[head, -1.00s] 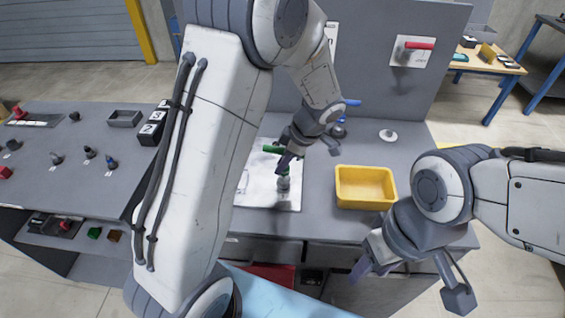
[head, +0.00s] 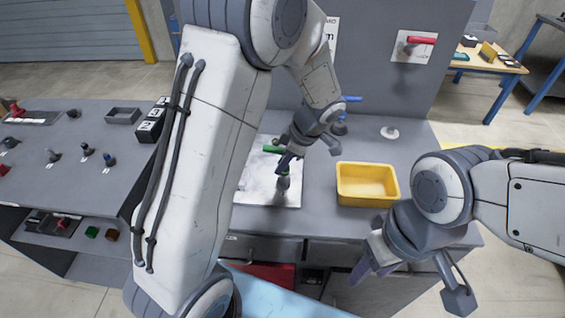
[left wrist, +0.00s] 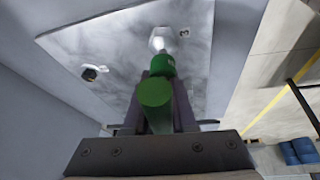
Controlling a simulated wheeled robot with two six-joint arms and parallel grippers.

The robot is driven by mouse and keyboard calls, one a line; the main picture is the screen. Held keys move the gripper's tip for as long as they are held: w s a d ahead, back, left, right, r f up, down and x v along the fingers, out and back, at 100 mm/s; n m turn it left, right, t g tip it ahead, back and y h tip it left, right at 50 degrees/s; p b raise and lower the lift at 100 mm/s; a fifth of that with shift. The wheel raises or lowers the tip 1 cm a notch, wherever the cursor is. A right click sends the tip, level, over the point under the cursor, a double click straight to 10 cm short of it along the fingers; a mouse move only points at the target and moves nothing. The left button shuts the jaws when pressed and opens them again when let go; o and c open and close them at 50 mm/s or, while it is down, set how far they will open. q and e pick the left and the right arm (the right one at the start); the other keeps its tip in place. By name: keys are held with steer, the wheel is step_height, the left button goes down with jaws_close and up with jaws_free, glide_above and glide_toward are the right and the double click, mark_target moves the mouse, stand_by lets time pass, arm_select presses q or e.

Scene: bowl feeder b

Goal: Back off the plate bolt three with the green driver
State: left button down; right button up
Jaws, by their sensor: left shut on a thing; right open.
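My left gripper (head: 287,160) is shut on the green driver (head: 270,149), above the light plate (head: 262,188) on the bench. In the left wrist view the green driver (left wrist: 156,92) lies between the fingers, its shaft pointing at the plate (left wrist: 110,45) beside a printed 3 (left wrist: 184,32). The shaft's end is at or close to the plate there. Bolt three itself is hidden or too small to make out, so contact cannot be told. A dark round fitting (left wrist: 93,72) sits elsewhere on the plate. My right gripper (head: 408,284) is open and empty at the bench's front right.
A yellow bin (head: 367,198) stands right of the plate. A red-handled tool (head: 420,41) is on the back panel. A side table (head: 60,150) at left holds several small parts and a grey tray (head: 123,116). The bench's right rear is mostly clear, with a small white round piece (head: 389,132).

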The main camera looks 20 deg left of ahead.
arm_select(q)
steer(key=shift+n+g+b, duration=0.3)
steer(key=shift+n+b, duration=0.25)
steer(key=shift+n, duration=0.65)
steer(key=shift+n+g, duration=0.4)
steer(key=shift+s+n+b, duration=0.1)
steer(key=shift+n+b, duration=0.2)
steer(key=shift+n, duration=0.5)
steer(key=shift+g, duration=0.3)
